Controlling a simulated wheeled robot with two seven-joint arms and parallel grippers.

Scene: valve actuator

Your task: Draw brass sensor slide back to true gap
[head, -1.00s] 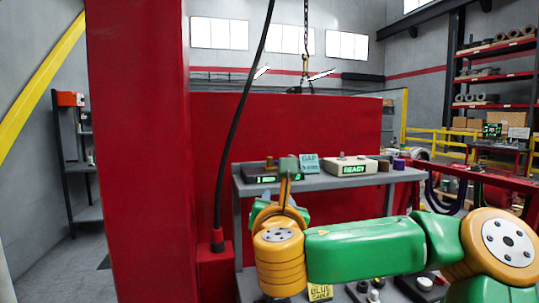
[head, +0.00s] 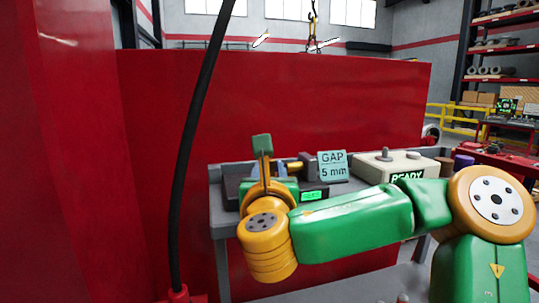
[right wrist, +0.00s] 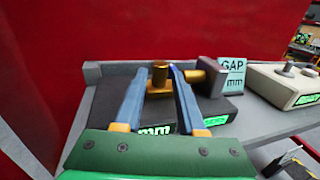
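The brass sensor slide shows in the right wrist view as an upright brass post (right wrist: 159,74) with a brass rod beside it, pointing at a dark block (right wrist: 209,78). Both stand on a dark base (right wrist: 232,107) with a green "mm" display (right wrist: 157,130), whose digits are hidden. My right gripper (right wrist: 158,70) is open, with its two blue fingers on either side of the post; I cannot tell whether they touch it. In the head view, my right wrist hides most of the slide and the gripper. A teal card (head: 332,165) reads "GAP 5 mm". My left gripper is out of view.
A pale box (head: 397,165) marked READY stands right of the card on the grey bench (head: 218,212). A red panel (head: 300,100) rises behind the bench.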

